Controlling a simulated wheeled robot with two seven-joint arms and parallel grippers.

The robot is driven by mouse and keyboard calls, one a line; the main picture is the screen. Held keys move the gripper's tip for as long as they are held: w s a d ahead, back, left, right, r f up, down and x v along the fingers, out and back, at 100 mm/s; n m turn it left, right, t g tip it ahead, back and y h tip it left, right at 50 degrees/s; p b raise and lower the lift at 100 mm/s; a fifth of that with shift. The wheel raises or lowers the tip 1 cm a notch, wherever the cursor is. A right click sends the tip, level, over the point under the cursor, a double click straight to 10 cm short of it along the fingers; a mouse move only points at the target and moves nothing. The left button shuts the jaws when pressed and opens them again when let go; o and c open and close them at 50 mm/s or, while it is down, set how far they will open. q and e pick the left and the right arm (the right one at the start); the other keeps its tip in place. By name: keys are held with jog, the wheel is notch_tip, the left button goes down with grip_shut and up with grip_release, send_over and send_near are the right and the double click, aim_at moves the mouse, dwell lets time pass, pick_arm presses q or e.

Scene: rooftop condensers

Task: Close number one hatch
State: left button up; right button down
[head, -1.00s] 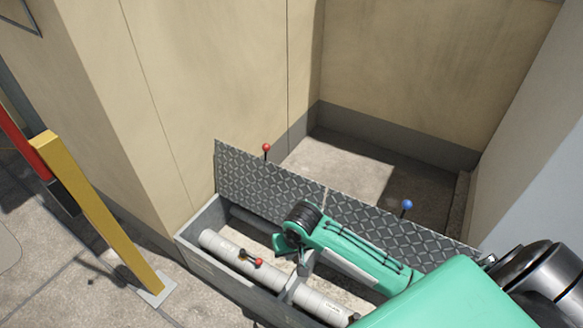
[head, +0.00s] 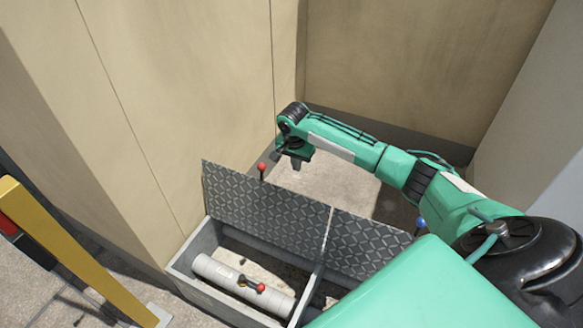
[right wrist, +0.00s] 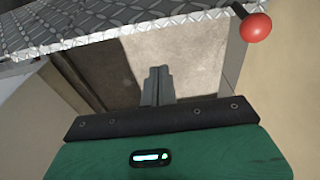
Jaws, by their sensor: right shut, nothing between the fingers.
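Two diamond-plate hatch lids stand raised along the back of a grey trough (head: 192,262). The left lid (head: 245,205) has a red ball knob (head: 262,167) at its top edge. The right lid (head: 365,243) has a blue ball knob (head: 420,222), partly hidden by my arm. I see no number on either. My right gripper (head: 296,164) is shut and empty, pointing down just beyond the left lid, right of the red knob. In the right wrist view, its closed fingers (right wrist: 159,75) are apart from the plate edge (right wrist: 120,40) and red knob (right wrist: 250,24). My left gripper is out of view.
A grey pipe (head: 225,274) with a red-tipped valve handle (head: 250,283) lies in the trough's left bay. Beige walls (head: 190,100) rise left and behind. A yellow post (head: 70,250) stands at left. Bare floor (head: 340,187) lies behind the lids.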

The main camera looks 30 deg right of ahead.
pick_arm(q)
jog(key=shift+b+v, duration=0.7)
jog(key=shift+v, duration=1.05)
pick_arm(e)
notch_tip(320, 180, down, 7)
jog(key=s+a, duration=0.1)
jog(key=a, duration=0.1)
jog(key=shift+s+a+f, duration=0.15)
jog(key=shift+s+a, duration=0.05)
jog(key=shift+a, duration=0.05)
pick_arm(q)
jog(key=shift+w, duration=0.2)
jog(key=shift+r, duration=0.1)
pick_arm(e)
jog(key=shift+a, duration=0.1)
